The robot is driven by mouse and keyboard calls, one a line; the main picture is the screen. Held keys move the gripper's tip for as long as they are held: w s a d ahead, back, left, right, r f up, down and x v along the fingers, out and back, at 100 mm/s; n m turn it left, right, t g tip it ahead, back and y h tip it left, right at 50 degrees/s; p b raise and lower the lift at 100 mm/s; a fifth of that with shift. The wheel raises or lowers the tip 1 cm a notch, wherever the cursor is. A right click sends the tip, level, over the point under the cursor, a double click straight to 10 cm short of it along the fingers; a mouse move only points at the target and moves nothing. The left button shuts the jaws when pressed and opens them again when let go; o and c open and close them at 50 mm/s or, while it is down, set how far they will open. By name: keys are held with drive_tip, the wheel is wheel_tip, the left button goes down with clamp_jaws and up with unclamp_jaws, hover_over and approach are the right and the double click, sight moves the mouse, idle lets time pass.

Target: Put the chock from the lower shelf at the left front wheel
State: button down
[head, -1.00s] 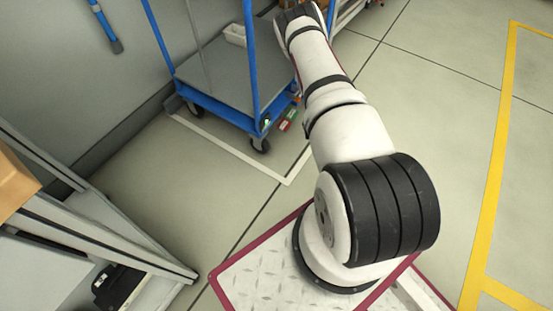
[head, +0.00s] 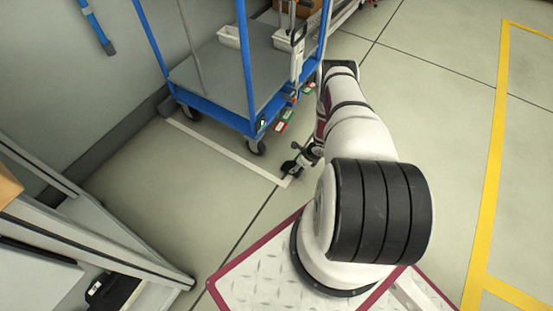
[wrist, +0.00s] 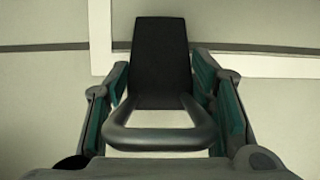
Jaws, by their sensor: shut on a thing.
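My gripper (head: 304,158) is low in front of the blue cart (head: 222,113), near the corner of a white floor line. In the wrist view my gripper (wrist: 160,78) is shut on the chock (wrist: 160,45), a black block with a grey loop handle between the two fingers. The chock (head: 290,168) shows small and dark in the head view, to the right of and a little below the cart's near wheel (head: 256,147), apart from it. Another cart wheel (head: 189,112) shows to the left. Whether the chock touches the floor cannot be told.
A grey rack (head: 95,240) stands at the lower left, with a dark object (head: 112,289) on its low level. Small red and green items (head: 284,120) lie by the cart's right side. Open floor (head: 440,140) lies to the right.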

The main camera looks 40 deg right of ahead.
drive_tip(key=w+b, duration=0.1)
drive_tip(key=w, duration=0.1)
drive_tip(key=w+a+b, duration=0.1)
drive_tip(key=w, duration=0.1)
drive_tip(key=w+a+b, duration=0.1)
drive_tip(key=w, duration=0.2)
drive_tip(key=shift+a, duration=0.2)
drive_tip(key=shift+w+a+f+b, duration=0.1)
drive_tip(key=shift+w+a+b, duration=0.1)
drive_tip(key=shift+w+b, duration=0.35)
drive_tip(key=shift+w+a+f+b, duration=0.1)
drive_tip(key=shift+w+a+b, duration=0.1)
drive_tip(key=shift+w+b, duration=0.3)
drive_tip(key=shift+w+a+f+b, duration=0.15)
drive_tip(key=shift+w+b, duration=0.15)
drive_tip(key=shift+w, duration=0.05)
drive_tip(key=shift+f+b, duration=0.35)
drive_tip(key=shift+f, duration=0.05)
drive_tip(key=c, duration=0.7)
unclamp_jaws()
drive_tip(key=shift+c, duration=0.2)
